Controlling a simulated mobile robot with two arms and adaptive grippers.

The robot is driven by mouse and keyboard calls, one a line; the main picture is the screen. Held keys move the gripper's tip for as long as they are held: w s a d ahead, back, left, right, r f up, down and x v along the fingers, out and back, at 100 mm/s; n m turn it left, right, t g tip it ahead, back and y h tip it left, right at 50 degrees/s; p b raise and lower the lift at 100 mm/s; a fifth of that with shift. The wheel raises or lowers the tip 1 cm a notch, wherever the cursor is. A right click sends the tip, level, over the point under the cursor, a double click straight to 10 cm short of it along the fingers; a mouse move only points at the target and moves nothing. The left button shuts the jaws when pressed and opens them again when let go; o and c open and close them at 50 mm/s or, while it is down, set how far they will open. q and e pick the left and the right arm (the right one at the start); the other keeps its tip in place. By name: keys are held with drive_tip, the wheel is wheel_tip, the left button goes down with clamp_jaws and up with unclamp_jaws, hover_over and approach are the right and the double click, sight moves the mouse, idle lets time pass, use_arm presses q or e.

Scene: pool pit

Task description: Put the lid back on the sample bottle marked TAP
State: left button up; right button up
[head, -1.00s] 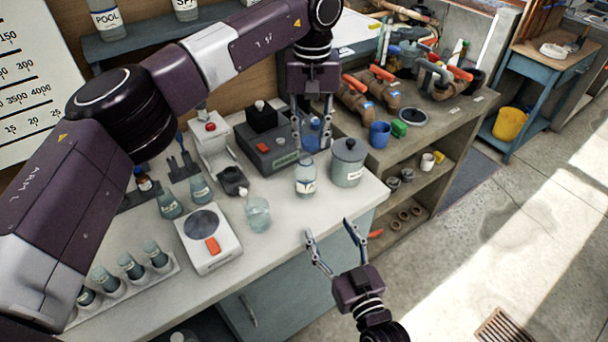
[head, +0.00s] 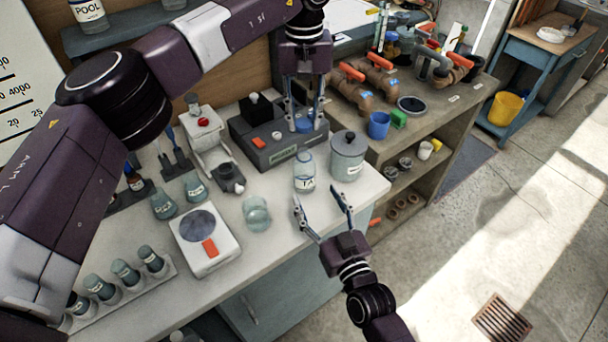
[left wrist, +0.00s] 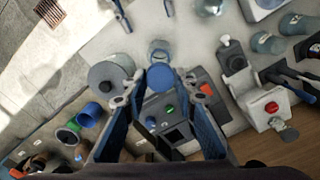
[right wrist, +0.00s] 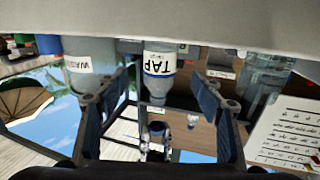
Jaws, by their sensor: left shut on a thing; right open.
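The sample bottle marked TAP (head: 304,176) stands upright and open-topped near the bench's front edge. It shows upside down in the right wrist view (right wrist: 160,68) with its label readable. My left gripper (head: 304,112) is shut on the blue lid (head: 303,124), above and behind the bottle in the head view. In the left wrist view the lid (left wrist: 160,78) sits between the fingertips, and the clear bottle (left wrist: 159,50) shows just beyond it. My right gripper (head: 320,203) is open and empty at the bench edge, its fingers pointing at the bottle, apart from it.
A grey lidded canister (head: 347,156) stands close right of the bottle. A grey instrument (head: 278,145) is behind it. A glass beaker (head: 256,213) and a white scale (head: 205,241) stand to the left. A blue cup (head: 379,125) is on the shelf unit at right.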

sight(308, 182)
drive_tip(key=x, duration=0.8)
drive_tip(key=shift+w+a, duration=0.1)
drive_tip(key=shift+w, duration=0.1)
drive_tip(key=shift+c, duration=0.3)
clamp_jaws()
use_arm(q)
drive_tip(key=shift+f, duration=2.45)
drive_tip(key=shift+s, duration=0.1)
drive_tip(key=shift+f, duration=0.9)
drive_tip(key=shift+f, duration=0.55)
